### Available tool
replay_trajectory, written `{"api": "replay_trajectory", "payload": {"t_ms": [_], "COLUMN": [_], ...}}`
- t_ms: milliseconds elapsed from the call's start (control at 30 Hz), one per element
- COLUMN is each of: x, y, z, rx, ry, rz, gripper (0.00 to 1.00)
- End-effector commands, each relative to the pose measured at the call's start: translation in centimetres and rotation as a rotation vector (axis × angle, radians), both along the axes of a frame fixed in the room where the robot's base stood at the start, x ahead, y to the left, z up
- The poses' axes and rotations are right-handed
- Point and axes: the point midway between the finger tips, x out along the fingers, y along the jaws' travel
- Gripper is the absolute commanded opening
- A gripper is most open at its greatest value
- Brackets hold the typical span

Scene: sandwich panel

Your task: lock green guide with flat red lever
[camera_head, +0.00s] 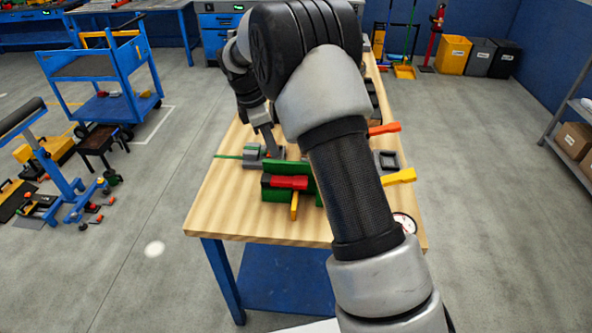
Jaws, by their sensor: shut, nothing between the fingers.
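A green block-like guide (272,194) stands on the wooden table, left of my arm. A flat red lever (290,182) lies roughly level across its front. My gripper (273,153) points down just behind the green guide, beside a grey block. It is shut with nothing held, and its tips look small and partly unclear. I cannot tell whether it touches the guide or the block. My arm passes in front of the table and hides part of its middle and right side.
The grey block (252,160) has a thin green rod (228,156) sticking out left. A yellow lever (294,207) hangs at the guide's front. An orange lever (385,128), another yellow lever (399,177) and a dial (405,222) sit right. The table's (222,215) front left is clear.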

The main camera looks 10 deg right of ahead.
Motion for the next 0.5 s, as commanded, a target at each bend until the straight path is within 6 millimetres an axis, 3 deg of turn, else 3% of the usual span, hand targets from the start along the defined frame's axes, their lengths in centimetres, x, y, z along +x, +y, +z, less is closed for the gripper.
{"api": "replay_trajectory", "payload": {"t_ms": [200, 500], "x": [0.0, -0.1], "y": [1.3, 2.0], "z": [4.8, 7.7], "rx": [0.0, 0.0], "ry": [-0.003, 0.0], "rz": [0.001, 0.0], "gripper": [0.0, 0.0]}}
